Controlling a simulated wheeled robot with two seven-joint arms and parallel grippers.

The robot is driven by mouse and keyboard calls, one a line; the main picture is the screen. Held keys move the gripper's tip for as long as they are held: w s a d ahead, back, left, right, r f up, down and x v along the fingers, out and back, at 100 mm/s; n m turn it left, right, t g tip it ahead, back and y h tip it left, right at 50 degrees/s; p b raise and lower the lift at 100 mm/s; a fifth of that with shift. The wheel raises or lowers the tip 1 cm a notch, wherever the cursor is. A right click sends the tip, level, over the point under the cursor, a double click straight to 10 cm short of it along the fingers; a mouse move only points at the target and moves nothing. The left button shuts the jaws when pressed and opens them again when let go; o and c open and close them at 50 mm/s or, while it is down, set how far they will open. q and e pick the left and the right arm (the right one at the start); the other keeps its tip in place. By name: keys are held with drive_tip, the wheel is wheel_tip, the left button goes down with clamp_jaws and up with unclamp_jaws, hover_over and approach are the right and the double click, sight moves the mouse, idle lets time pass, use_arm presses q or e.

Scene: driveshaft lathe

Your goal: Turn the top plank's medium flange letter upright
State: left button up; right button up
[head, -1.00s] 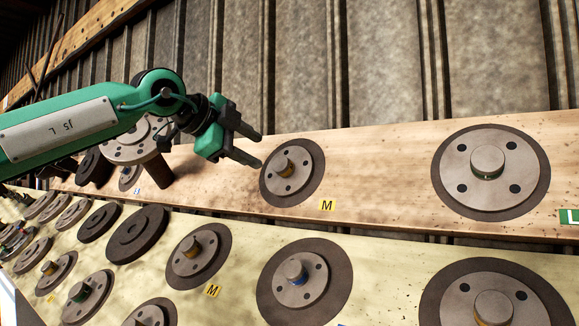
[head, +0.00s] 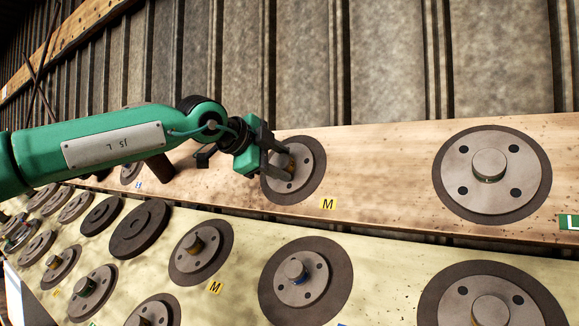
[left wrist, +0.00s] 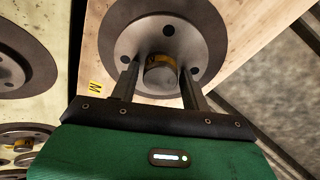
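The medium flange (head: 309,172) is a grey disc with bolt holes and a dark rim, on the pale wooden top plank (head: 385,160), next to a yellow M label (head: 328,204). Its short hub with a yellow band shows in the left wrist view (left wrist: 161,75). My left gripper (head: 287,164) is at this flange. In the left wrist view its two fingers (left wrist: 158,86) stand on either side of the hub, with a gap on both sides, so it is open around the hub. The flange's letter is too small to read. My right gripper is out of view.
A larger flange (head: 513,180) sits right on the top plank, near a green label (head: 570,218). The lower plank (head: 235,240) carries several flanges and dark discs, including one with a blue band (head: 315,282). A corrugated wall (head: 385,60) stands behind.

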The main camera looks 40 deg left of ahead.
use_arm(q)
clamp_jaws()
drive_tip(key=shift+r, duration=0.15)
drive_tip(key=shift+b, duration=0.5)
drive_tip(key=shift+n+b, duration=0.6)
drive_tip(key=shift+b, duration=0.55)
drive_tip(key=shift+n+t+y+b, duration=0.3)
drive_tip(key=shift+n+b, duration=1.1)
drive_tip(key=shift+b, duration=0.8)
drive_tip(key=shift+n+b, duration=0.6)
drive_tip(key=shift+b, duration=0.05)
